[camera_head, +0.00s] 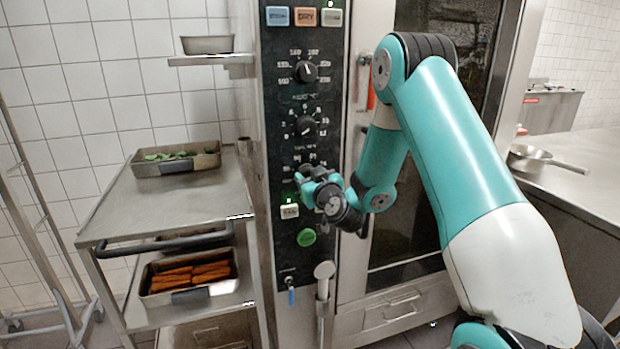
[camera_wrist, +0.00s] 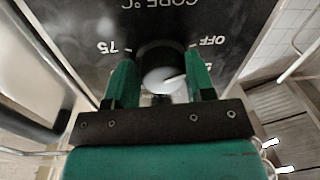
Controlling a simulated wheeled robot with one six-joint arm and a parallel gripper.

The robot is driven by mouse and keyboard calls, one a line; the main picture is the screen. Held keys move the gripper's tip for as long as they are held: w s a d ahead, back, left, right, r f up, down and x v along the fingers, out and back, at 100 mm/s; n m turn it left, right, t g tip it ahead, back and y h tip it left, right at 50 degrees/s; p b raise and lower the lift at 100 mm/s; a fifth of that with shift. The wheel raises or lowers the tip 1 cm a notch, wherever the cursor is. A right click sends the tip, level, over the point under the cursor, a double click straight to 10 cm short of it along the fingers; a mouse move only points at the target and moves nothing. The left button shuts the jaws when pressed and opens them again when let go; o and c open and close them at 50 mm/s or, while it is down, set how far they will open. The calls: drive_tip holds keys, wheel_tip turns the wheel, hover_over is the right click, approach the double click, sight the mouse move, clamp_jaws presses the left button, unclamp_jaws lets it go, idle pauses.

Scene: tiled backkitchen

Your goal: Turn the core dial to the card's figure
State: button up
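The core dial (camera_wrist: 162,75) is a round dark knob with a grey face on the black control panel (camera_wrist: 75,25). In the wrist view the panel's lettering is upside down: "CORE °C" above, "75" left of the dial and "OFF" right. A pale mark on the dial's face points to the right. My gripper (camera_wrist: 162,88) has one green finger on each side of the dial, with no clear gap, so it looks shut on it. In the head view my gripper (camera_head: 318,188) hides the dial. I cannot make out a card with a figure.
Two other dials (camera_head: 305,71) (camera_head: 305,125) sit above on the panel, with a pale button (camera_head: 289,211) and a green button (camera_head: 306,237) below. A steel trolley (camera_head: 190,205) with food trays stands left. A counter with a pan (camera_head: 528,157) is right.

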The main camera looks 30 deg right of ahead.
drive_tip(key=shift+a, duration=0.15)
drive_tip(key=shift+c, duration=0.4)
drive_tip(key=m+b, duration=0.1)
drive_tip(key=m, duration=0.2)
drive_tip(key=shift+f, duration=0.1)
drive_tip(key=m, duration=0.5)
drive_tip(key=shift+w+a+m+t, duration=0.1)
drive_tip(key=shift+m+t, duration=0.2)
drive_tip(key=shift+m, duration=0.1)
drive_tip(key=m, duration=0.5)
drive_tip(key=shift+r+m+h+p, duration=0.2)
drive_tip(key=shift+m+h+p, duration=0.1)
drive_tip(key=shift+h, duration=0.1)
drive_tip(key=shift+r+m+h+p, duration=0.1)
drive_tip(key=shift+m+h+p, duration=0.25)
drive_tip(key=shift+m, duration=1.65)
